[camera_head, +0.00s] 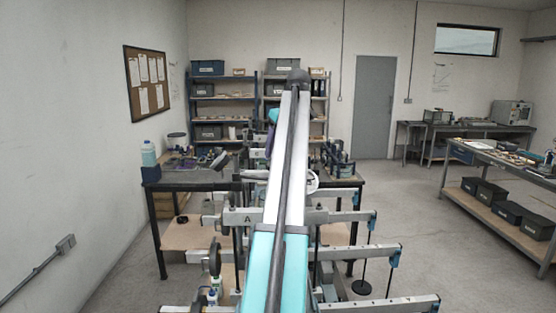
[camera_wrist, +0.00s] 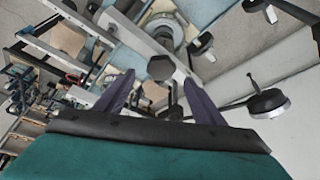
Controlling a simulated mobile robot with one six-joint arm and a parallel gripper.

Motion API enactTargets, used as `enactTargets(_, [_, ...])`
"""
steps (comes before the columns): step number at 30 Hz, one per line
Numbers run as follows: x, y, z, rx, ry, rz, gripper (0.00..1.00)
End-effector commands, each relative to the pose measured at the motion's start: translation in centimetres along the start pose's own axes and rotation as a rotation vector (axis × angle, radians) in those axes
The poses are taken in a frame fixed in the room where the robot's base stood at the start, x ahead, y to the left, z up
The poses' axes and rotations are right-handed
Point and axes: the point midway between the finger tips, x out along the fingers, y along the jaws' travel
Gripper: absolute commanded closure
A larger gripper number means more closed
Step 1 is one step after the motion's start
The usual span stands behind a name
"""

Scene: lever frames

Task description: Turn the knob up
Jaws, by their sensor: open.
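My gripper (camera_wrist: 158,77) shows in the wrist view with two purple-grey fingers spread apart, open. A dark round-edged knob (camera_wrist: 161,68) shows between the fingertips, in front of a pale beam; I cannot tell how far beyond the tips it is, and no contact shows. Another dark knob with a pale rim (camera_wrist: 267,103) sits at the right on a dark rod. Which of these is the task's knob is not clear. In the head view my arm hides the middle of the lever frames, and only a bit of purple finger shows beside it.
Pale lever beams, one marked A (camera_head: 246,219), stretch to both sides below my arm, with hanging weights (camera_head: 362,287). A workbench (camera_head: 190,184) with a bottle (camera_head: 148,153) stands behind them. Another bench (camera_head: 510,166) is at the right. Floor between is clear.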

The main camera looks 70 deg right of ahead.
Motion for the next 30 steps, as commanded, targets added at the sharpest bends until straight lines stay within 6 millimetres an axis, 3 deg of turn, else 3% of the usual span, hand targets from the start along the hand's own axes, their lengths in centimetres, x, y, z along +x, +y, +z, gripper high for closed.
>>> enactTargets(6, [-4.0, 0.1, -0.1, 0.000, 0.000, 0.001, 0.37])
enactTargets(13, [-6.9, 0.2, 0.0, 0.000, 0.000, 0.002, 0.37])
enactTargets(19, [-8.0, 0.2, 0.1, 0.001, 0.000, 0.002, 0.37])
enactTargets(30, [-8.0, 0.2, 0.2, 0.000, 0.000, 0.002, 0.37])
